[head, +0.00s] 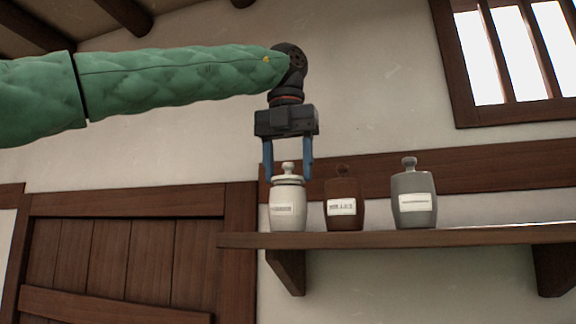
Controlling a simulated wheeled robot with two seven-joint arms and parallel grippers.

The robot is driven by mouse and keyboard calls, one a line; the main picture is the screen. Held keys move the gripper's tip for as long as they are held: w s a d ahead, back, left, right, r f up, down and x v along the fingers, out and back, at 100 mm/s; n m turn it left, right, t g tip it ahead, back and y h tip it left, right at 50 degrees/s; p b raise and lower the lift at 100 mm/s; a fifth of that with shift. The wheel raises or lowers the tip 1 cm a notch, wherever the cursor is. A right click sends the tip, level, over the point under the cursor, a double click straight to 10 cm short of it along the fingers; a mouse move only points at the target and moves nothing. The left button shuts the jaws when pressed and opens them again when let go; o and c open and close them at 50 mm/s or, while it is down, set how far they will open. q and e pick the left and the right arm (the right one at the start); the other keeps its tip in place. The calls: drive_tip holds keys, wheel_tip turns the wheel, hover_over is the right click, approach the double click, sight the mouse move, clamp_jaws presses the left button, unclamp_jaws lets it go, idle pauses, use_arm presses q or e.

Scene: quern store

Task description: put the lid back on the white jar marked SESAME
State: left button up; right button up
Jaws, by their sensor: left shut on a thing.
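A white jar (287,212) stands upright at the left part of a wooden shelf (460,236); its label is too small to read. A white lid (289,169) with a round knob is at the top of this jar. My left gripper (289,178) points straight down from above, its two blue fingers either side of the lid and shut on it. The lid is level and right over the jar's mouth; a thin dark line shows under it, and I cannot tell whether it rests on the rim. My right gripper is out of view.
A brown jar (343,207) stands close to the right of the white jar, and a grey lidded jar (414,198) farther right. The shelf is bare beyond that. A wooden door (120,255) is at the lower left, and a barred window (515,50) at the upper right.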

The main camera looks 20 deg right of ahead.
use_arm(q)
drive_tip(key=shift+f, duration=0.15)
idle(0.8)
drive_tip(key=shift+w, duration=0.1)
idle(0.5)
drive_tip(key=o, duration=1.1)
drive_tip(key=shift+c, duration=0.2)
drive_tip(key=shift+o, duration=0.4)
drive_tip(key=o, duration=0.4)
